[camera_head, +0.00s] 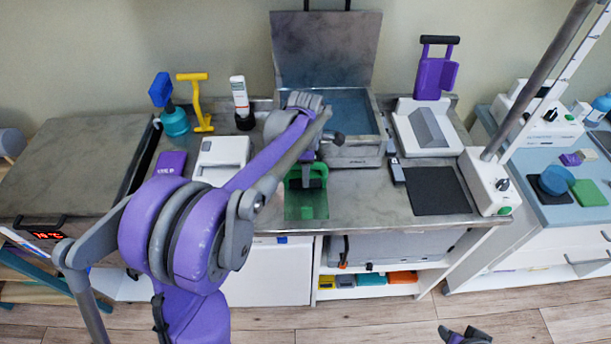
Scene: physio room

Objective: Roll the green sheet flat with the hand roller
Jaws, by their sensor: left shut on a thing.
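The green sheet (306,209) lies on the grey worktop near its front edge, below the metal basin. Its front part looks flat; its rear part is brighter green and partly hidden. My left gripper (309,158) is over the rear of the sheet, pointing down, and is shut on a dark thing (312,183), likely the hand roller. That thing is at the sheet's rear part; whether it touches the sheet I cannot tell. My own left arm hides part of it. A small part of my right gripper (465,335) shows at the bottom edge, low and away from the worktop.
Behind the sheet stands an open-lidded metal basin (352,150). A white device (222,158) is on the left, a dark mat (437,191) on the right. A yellow stand (196,101) and a teal bottle (174,122) are at the back left. Bare worktop lies right of the sheet.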

